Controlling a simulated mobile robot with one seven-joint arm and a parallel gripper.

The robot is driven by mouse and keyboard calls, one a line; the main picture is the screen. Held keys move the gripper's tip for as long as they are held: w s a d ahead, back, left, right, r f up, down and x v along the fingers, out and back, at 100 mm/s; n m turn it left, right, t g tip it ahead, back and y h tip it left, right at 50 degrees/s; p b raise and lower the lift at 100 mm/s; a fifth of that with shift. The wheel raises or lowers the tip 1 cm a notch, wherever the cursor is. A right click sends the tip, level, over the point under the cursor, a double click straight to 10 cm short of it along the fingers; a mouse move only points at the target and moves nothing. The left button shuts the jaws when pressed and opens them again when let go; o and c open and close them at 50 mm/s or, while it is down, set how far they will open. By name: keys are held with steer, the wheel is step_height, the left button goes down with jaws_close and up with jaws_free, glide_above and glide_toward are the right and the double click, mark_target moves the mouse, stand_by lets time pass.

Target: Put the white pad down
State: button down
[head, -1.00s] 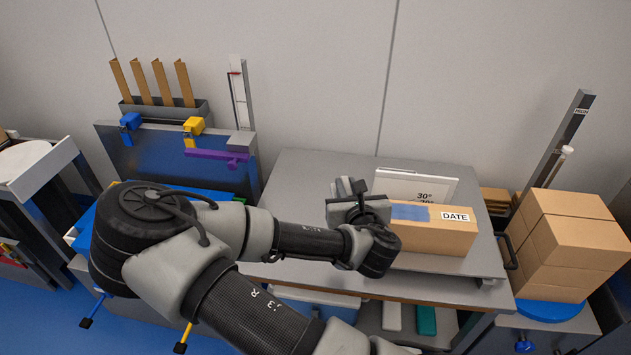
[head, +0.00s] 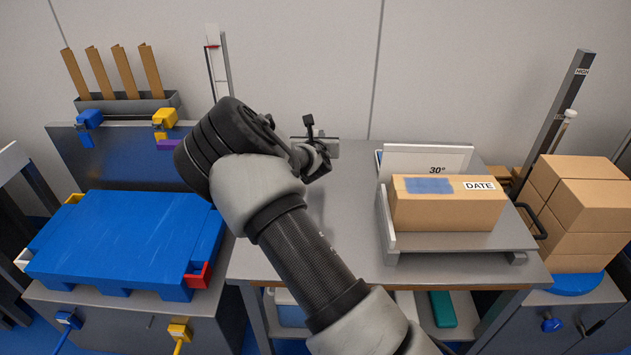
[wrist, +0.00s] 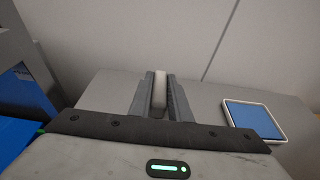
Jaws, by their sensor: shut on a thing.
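My gripper (wrist: 160,77) is shut on the white pad (wrist: 159,94), which stands upright on edge between the two grey fingers in the wrist view. In the head view my gripper (head: 318,150) is above the back left part of the grey table (head: 345,240), to the left of the carton. The pad cannot be made out there, as my wrist hides it. A blue pad in a white-rimmed tray (wrist: 281,135) lies on the table to the right of my gripper in the wrist view.
Left is a blue lidded carrier (head: 125,240); right are stacked cartons (head: 575,205). The table's middle, left of the stand, is clear.

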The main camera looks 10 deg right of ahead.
step_height(320, 180, down, 10)
steer(key=shift+r+b, duration=0.2)
steer(key=shift+b, duration=0.75)
steer(key=shift+f, duration=0.15)
steer(key=c, duration=1.6)
jaws_free()
steer(key=shift+c, duration=0.2)
